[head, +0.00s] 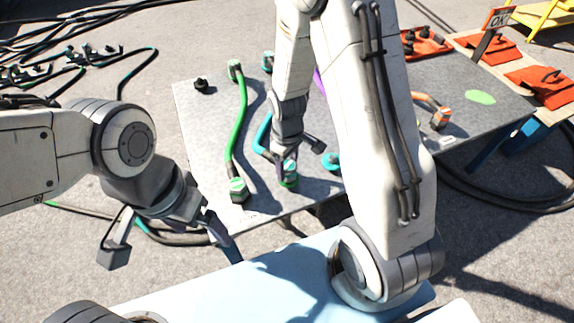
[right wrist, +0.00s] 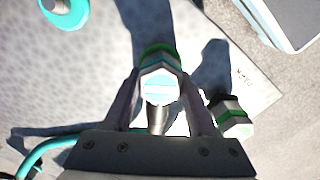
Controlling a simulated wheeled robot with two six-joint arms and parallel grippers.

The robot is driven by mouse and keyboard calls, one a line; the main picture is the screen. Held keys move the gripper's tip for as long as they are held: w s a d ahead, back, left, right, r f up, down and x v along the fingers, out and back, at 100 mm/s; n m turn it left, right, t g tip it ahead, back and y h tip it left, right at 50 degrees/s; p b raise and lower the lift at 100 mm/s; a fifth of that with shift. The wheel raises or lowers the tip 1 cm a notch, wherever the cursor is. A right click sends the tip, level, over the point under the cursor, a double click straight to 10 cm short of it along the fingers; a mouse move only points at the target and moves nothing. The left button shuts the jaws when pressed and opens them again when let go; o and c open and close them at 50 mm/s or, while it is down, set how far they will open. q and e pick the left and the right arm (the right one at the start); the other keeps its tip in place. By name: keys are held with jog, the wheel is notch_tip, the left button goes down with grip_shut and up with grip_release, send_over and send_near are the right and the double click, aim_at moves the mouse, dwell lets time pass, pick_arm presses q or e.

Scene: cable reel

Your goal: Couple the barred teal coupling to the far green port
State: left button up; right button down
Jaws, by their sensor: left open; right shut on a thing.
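My right gripper (right wrist: 160,95) is shut on the coupling (right wrist: 160,86), a pale hexagonal body with a teal bar across its face. A green ring (right wrist: 158,49) shows right against its far side; I cannot tell whether the coupling is seated in it. In the head view the coupling (head: 287,167) is partly hidden by the gripper (head: 288,157), with green (head: 290,183) just below it. A teal cable (head: 262,134) curves beside the gripper. My left gripper (head: 165,240) is open and empty, off the table's left front corner.
A green cable (head: 241,110) runs down the grey table (head: 200,120) to a green-banded coupling (head: 238,190), left of my right gripper. A teal-ringed part (head: 331,162) lies to the right. An orange connector (head: 438,115) is farther right. My right arm hides the table's middle.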

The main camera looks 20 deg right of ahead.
jog(key=shift+f, duration=0.1)
jog(key=shift+c, duration=0.6)
grip_release()
notch_tip(320, 180, up, 10)
jog(key=p, duration=0.4)
jog(key=shift+r, duration=0.25)
